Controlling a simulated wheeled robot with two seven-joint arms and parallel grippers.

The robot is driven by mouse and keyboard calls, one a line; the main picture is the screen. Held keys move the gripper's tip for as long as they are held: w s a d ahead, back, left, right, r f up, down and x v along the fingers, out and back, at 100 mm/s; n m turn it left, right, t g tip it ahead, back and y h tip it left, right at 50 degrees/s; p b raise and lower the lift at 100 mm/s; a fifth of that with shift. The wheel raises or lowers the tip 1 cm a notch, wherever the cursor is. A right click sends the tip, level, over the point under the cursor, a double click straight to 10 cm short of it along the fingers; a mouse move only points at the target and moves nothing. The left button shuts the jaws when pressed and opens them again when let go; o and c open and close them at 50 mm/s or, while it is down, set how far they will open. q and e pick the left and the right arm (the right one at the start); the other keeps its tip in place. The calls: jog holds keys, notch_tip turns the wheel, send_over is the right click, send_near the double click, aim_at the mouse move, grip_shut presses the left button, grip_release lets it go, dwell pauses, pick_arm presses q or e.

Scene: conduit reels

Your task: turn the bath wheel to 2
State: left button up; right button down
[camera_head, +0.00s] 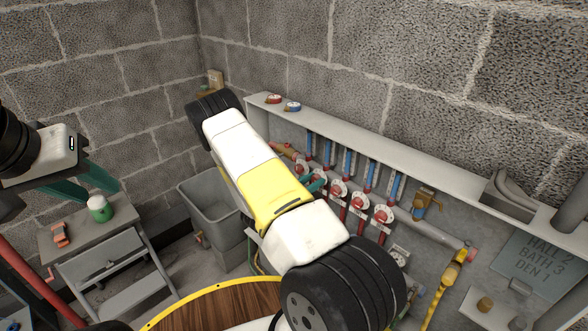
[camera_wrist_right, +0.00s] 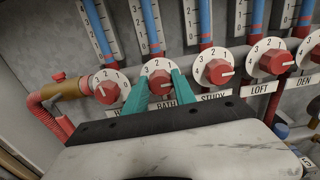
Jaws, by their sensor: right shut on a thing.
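The bath wheel (camera_wrist_right: 160,84) is a red knob on a white numbered dial, above the BATH label (camera_wrist_right: 162,103) in the right wrist view. The numbers 1, 2 and 3 show along the dial's upper edge. I cannot make out the knob's pointer setting. The teal fingers of my right gripper (camera_wrist_right: 158,88) are shut on this wheel, one on each side. In the head view my right gripper (camera_head: 317,185) is at the row of red wheels, partly behind my forearm. My left gripper (camera_head: 75,175) hangs at the left, away from the manifold; its finger gap is unclear.
The study wheel (camera_wrist_right: 218,72) and loft wheel (camera_wrist_right: 274,62) sit close to the right, another red wheel (camera_wrist_right: 106,92) to the left. A grey shelf (camera_head: 390,155) runs above. A sign (camera_head: 540,262) seems to read HALL 2, BATH 3, DEN 1. A step stool (camera_head: 112,268) stands left.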

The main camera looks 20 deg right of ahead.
jog(key=n, duration=0.4)
jog(key=shift+w+a, duration=0.1)
jog(key=n, duration=0.4)
jog(key=shift+n, duration=0.4)
jog(key=n, duration=0.4)
jog(key=shift+w+f, duration=0.1)
jog(key=shift+n, duration=2.2)
jog(key=shift+f+n, duration=0.1)
jog(key=shift+n, duration=0.2)
jog(key=c, duration=1)
grip_release()
